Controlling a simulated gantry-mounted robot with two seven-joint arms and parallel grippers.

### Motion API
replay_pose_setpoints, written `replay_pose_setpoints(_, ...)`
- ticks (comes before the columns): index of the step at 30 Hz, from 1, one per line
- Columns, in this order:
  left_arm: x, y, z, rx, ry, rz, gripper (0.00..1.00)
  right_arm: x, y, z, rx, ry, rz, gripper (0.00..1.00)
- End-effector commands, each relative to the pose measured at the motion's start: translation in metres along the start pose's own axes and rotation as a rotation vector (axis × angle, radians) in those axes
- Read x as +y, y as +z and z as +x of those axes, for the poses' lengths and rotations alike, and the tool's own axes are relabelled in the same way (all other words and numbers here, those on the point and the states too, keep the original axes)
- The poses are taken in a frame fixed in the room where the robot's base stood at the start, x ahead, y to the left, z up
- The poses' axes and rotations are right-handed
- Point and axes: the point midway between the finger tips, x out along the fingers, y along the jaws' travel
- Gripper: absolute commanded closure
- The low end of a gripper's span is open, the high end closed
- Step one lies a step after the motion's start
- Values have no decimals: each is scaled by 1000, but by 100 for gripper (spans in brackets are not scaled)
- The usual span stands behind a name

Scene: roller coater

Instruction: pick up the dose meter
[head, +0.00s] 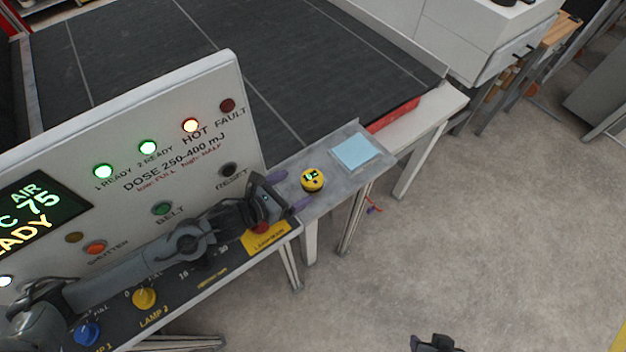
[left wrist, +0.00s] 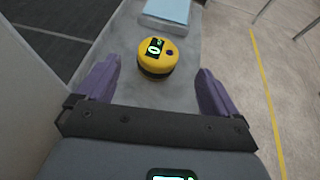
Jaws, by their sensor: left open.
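In the left wrist view the meter (left wrist: 157,57) sits just ahead of and between the spread fingers, apart from both. A dark part at the bottom edge of the head view seems to be my right gripper (head: 436,343); its jaws cannot be made out.
A pale blue pad (head: 356,151) lies on the shelf just beyond the meter. The upright control panel (head: 190,175) with lamps and buttons stands left of it, beside knobs on a lower console. A dark conveyor belt (head: 220,65) runs behind. Open floor lies right.

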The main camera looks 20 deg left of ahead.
Motion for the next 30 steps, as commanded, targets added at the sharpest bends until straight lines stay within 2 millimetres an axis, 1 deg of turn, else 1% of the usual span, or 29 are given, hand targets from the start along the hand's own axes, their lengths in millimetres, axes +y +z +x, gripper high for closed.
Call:
replay_pose_setpoints(1, 0, 2, 7, -1, 0, -3, 6, 0, -2, -3, 3, 1, 0, 57)
replay_pose_setpoints(3, 0, 1, 16, -1, 0, -3, 6, 1, -2, -4, 4, 1, 0, 57)
replay_pose_setpoints(6, 0, 1, 25, -1, 0, -1, 6, 1, -3, -4, 4, 2, 0, 57)
replay_pose_setpoints(11, 0, 1, 31, 0, -1, -1, 6, 2, -4, -6, 5, 4, -2, 57)
replay_pose_setpoints(14, 0, 1, 38, 0, -1, -3, 6, 3, -4, -9, 5, 7, -5, 57)
replay_pose_setpoints(21, 2, 0, 68, -1, -1, -4, 6, 4, -7, -16, 5, 10, -8, 57)
replay_pose_setpoints(24, 2, -1, 76, 1, -1, -3, 6, 4, -7, -17, 5, 10, -8, 57)
replay_pose_setpoints(30, 2, -2, 81, 1, -2, 0, 6, 4, -7, -17, 5, 9, -7, 57)
